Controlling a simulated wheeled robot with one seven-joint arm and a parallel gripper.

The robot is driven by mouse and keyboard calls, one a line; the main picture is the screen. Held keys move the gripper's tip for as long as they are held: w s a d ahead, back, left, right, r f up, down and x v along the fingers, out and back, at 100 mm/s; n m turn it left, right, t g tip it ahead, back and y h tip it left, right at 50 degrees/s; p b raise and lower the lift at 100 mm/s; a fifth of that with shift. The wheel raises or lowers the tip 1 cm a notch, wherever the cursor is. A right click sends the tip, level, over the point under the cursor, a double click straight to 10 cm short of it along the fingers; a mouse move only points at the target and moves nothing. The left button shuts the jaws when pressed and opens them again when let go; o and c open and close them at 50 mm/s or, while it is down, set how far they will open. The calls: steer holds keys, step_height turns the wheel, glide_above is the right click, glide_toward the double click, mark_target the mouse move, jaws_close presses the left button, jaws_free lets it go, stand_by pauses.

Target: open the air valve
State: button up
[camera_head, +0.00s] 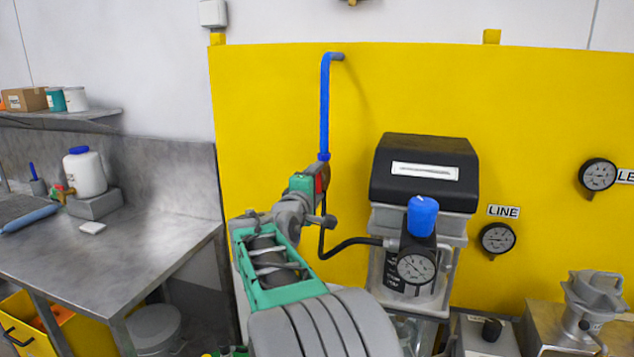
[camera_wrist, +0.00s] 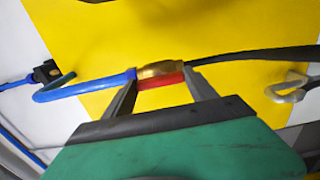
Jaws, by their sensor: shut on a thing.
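The air valve has a brass body (camera_wrist: 160,69) and a red handle (camera_wrist: 161,81), seen in the wrist view between a blue hose (camera_wrist: 85,87) and a black hose (camera_wrist: 255,55). The red handle lies alongside the brass body, roughly in line with the hoses. My gripper (camera_wrist: 163,84) has one finger at each end of the red handle and is shut on it. In the head view the blue hose (camera_head: 325,105) drops to the valve, where a bit of red (camera_head: 319,184) shows beside my gripper; my wrist hides most of the valve.
The black hose (camera_head: 350,244) runs right to a blue-capped regulator with a gauge (camera_head: 416,266), close to my wrist. A black-topped box (camera_head: 425,165) sits behind it against the yellow panel (camera_head: 270,110). A steel bench (camera_head: 150,235) stands at left.

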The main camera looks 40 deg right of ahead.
stand_by(0.4)
steer(key=o, duration=1.4)
steer(key=shift+c, duration=0.2)
steer(key=b+v, duration=0.2)
steer(key=v, duration=0.6)
steer(key=shift+d, duration=0.1)
